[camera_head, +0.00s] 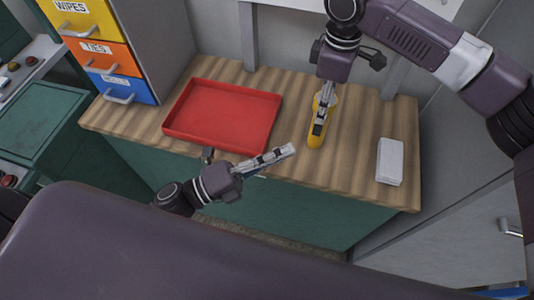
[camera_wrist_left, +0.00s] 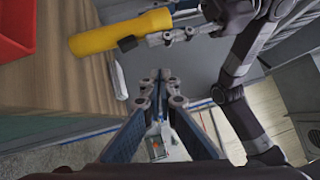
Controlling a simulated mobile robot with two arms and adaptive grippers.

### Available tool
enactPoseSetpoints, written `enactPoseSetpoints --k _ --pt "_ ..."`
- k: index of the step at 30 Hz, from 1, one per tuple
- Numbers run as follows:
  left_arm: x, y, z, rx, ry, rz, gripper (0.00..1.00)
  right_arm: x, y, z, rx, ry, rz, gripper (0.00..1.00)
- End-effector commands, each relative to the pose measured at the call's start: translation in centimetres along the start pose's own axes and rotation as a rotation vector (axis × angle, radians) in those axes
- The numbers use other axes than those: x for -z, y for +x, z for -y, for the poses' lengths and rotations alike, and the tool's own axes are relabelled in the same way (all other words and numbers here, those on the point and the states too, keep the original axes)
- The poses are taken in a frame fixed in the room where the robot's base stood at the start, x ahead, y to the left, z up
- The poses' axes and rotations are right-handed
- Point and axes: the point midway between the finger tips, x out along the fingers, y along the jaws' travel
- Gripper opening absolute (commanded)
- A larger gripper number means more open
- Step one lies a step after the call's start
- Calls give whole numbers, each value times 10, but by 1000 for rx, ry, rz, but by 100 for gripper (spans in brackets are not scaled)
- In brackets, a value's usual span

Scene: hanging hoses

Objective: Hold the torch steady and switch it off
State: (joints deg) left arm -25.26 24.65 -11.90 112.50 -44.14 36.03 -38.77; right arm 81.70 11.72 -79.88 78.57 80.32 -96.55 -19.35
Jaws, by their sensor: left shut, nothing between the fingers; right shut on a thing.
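The yellow torch (camera_head: 316,134) stands out over the right middle of the wooden counter, with a dark patch on its side. My right gripper (camera_head: 322,113) comes down from above and is shut on the torch. In the left wrist view the torch (camera_wrist_left: 98,40) lies across the upper left, with a black part (camera_wrist_left: 127,43) on it and the right gripper's fingers (camera_wrist_left: 170,37) at it. My left gripper (camera_head: 290,150) is shut and empty, just left of the torch's lower end and apart from it. Its closed fingers (camera_wrist_left: 160,78) also show in the left wrist view.
A red tray (camera_head: 222,118) lies on the counter (camera_head: 285,85) at the left. A white block-like object (camera_head: 390,161) lies at the right. Labelled yellow, orange and blue drawers (camera_head: 108,56) stand at the back left. The counter between torch and white object is clear.

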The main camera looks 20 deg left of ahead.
Motion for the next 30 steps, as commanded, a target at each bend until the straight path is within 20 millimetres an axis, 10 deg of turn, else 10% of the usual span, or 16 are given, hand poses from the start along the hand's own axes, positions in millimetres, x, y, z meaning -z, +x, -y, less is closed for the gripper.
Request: enactPoseSetpoints --k 9,22,23,30 --pt "-2 -37 13 0 0 0 0 0 0 0 -1 0 0 8" --pt "-3 -39 14 1 0 0 0 0 0 0 -1 0 -1 8" --pt "-3 -39 14 1 0 0 0 0 0 0 -1 0 -1 37" --pt "-2 -39 14 1 0 0 0 0 0 0 -1 0 0 57"
